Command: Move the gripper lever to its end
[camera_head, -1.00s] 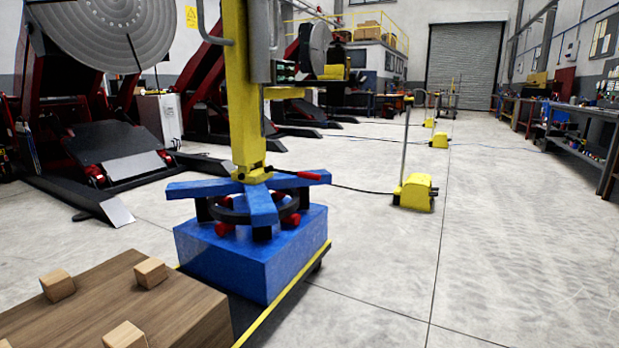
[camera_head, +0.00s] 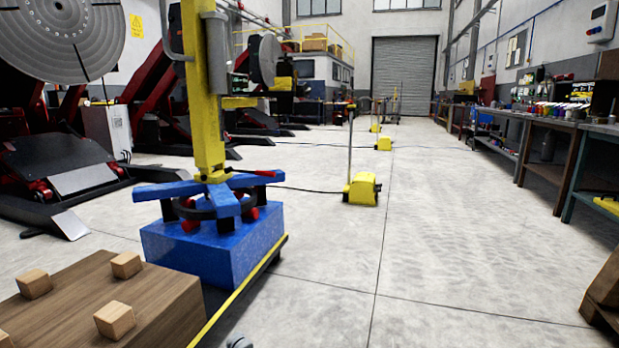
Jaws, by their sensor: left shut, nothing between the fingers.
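The blue four-armed gripper device (camera_head: 225,203) sits on a blue block at left of centre in the head view. A yellow column (camera_head: 208,125) rises from its middle. A lever with a red and black handle (camera_head: 256,172) sticks out to the right from the column's foot, just above the blue arms. Nothing of mine touches the lever. I make out neither of my grippers in this view.
The blue block (camera_head: 218,255) stands on a low dark cart with a yellow edge (camera_head: 232,308). A wooden box (camera_head: 75,300) with small wooden blocks is in front. A small grey part (camera_head: 238,341) shows at the bottom edge, unclear. The floor (camera_head: 450,250) to the right is free.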

